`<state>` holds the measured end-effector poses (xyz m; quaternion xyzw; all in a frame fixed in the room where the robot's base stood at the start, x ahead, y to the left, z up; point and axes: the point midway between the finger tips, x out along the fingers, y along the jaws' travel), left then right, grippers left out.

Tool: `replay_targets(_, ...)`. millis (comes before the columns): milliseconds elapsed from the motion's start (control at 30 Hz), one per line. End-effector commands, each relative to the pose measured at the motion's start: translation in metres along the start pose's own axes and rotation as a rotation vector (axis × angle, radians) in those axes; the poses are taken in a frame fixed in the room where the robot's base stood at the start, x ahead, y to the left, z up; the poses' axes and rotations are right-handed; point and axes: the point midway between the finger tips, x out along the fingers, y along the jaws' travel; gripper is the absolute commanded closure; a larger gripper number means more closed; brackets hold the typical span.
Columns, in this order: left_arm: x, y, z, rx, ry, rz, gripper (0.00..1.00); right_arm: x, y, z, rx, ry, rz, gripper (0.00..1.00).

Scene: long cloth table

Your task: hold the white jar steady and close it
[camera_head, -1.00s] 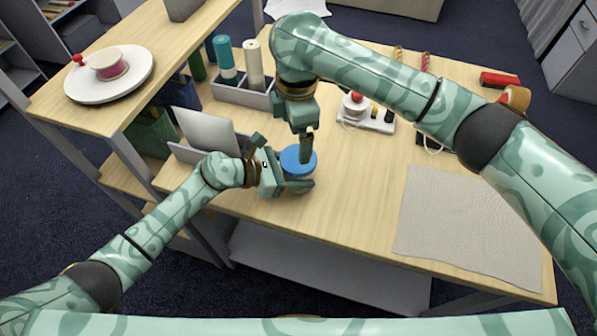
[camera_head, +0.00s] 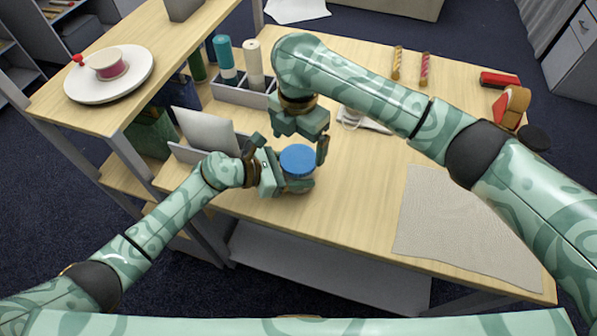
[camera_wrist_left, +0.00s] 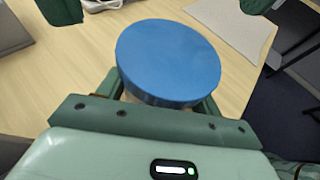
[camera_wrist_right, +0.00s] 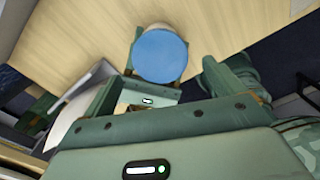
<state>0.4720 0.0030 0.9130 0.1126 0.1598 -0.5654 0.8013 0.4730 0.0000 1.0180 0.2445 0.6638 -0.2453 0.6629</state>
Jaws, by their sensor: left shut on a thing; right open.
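The white jar is mostly hidden under its round blue lid (camera_head: 298,159) and behind my left gripper's fingers. The lid also shows in the left wrist view (camera_wrist_left: 168,60) and the right wrist view (camera_wrist_right: 160,55). It sits on top of the jar and looks level; I cannot tell how tight it is. My left gripper (camera_head: 290,176) is shut around the jar's body, below the lid. My right gripper (camera_head: 290,146) is open above the lid, its fingers spread wide and apart from it.
A grey organizer (camera_head: 242,94) with upright rolls and a pale panel (camera_head: 206,130) stand left of the jar. A pale cloth (camera_head: 460,230) lies at the right. A white block (camera_head: 375,125) is partly behind my right arm. Bare tabletop (camera_head: 350,200) lies between jar and cloth.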

Motion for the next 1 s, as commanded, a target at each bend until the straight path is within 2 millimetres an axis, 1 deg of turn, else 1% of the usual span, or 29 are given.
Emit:
replay_targets(33,0.0,0.0,0.0,0.0,0.0,0.0,0.99,0.008,0.0,-0.001,0.001,0.002,-0.002,0.06)
replay_targets(100,0.0,0.0,0.0,0.0,0.0,0.0,0.99,0.019,0.0,-0.001,0.0,0.003,-0.001,0.06)
replay_targets(200,0.0,0.0,0.0,0.0,0.0,0.0,0.99,0.031,0.0,-0.001,0.001,0.002,-0.001,0.06)
replay_targets(300,0.0,0.0,0.0,0.0,0.0,0.0,0.99,0.04,0.0,0.0,0.001,0.0,0.0,0.06)
replay_targets(433,0.0,0.0,0.0,0.0,0.0,0.0,0.99,0.045,0.0,0.0,0.001,0.001,0.0,0.06)
replay_targets(667,0.0,0.0,0.0,0.0,0.0,0.0,0.99,0.045,0.0,0.0,0.0,0.0,0.001,0.06)
replay_targets(700,0.0,0.0,0.0,0.0,0.0,0.0,0.99,0.045,0.0,0.0,0.0,0.0,0.001,0.12)
replay_targets(733,0.0,0.0,0.0,0.0,0.0,0.0,0.99,0.045,0.0,0.0,0.0,0.0,0.001,0.2)
replay_targets(833,0.0,0.0,0.0,0.0,0.0,0.0,0.99,0.045,0.0,0.0,0.0,0.0,0.001,0.48)
replay_targets(867,0.0,0.0,0.0,0.0,0.0,0.0,0.99,0.045,0.0,0.0,0.0,0.0,0.001,0.53)
replay_targets(1000,0.0,0.0,0.0,0.0,0.0,0.0,0.99,0.045,0.0,0.0,0.001,0.0,0.001,0.54)
